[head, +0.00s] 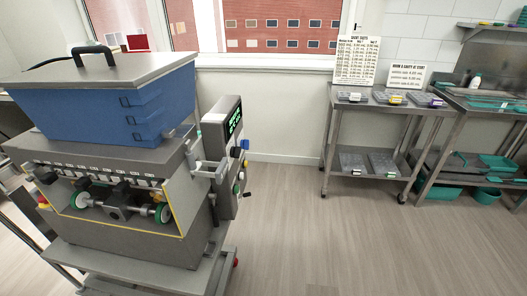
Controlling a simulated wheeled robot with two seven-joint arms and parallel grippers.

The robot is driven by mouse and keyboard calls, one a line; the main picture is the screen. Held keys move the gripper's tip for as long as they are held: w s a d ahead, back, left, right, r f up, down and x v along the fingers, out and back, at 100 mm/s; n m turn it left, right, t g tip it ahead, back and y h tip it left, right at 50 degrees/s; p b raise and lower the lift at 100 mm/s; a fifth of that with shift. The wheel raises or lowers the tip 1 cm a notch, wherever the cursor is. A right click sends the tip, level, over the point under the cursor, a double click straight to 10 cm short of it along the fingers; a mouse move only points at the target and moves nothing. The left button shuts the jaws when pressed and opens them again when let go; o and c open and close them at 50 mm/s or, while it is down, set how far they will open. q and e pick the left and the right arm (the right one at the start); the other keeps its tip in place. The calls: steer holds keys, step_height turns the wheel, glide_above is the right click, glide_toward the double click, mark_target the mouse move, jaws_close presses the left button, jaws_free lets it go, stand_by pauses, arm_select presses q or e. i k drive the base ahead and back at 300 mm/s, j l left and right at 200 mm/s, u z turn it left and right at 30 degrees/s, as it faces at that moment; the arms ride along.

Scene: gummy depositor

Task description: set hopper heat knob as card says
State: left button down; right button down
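The depositor (120,225) stands at the left, with a blue hopper (95,108) under a grey lid (100,72). A grey control box (222,150) is on its right side, with a lit green display (235,122). Small knobs stick out of the box's right side, among them a blue one (244,144). The knobs' labels and settings are too small to read. Two printed cards, a taller one (357,60) and a smaller one (407,77), stand above the steel cart; their text is not clearly legible. Neither of my grippers is in view.
The steel cart (372,108) against the back wall holds trays on two shelves. A steel bench (480,105) with teal trays and bins stands at the right. The floor (315,235) between the depositor and the cart is clear. A window is behind.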

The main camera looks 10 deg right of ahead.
mark_target(235, 153)
steer(key=i+u, duration=0.1)
steer(key=u, duration=0.3)
steer(key=l+u, duration=0.15)
steer(key=u, duration=0.25)
steer(key=i+l+u, duration=0.1)
steer(key=u, duration=0.35)
steer(key=l+u, duration=0.2)
steer(key=u, duration=0.2)
steer(key=l+u, duration=0.15)
steer(key=u, duration=0.25)
steer(key=i, duration=0.05)
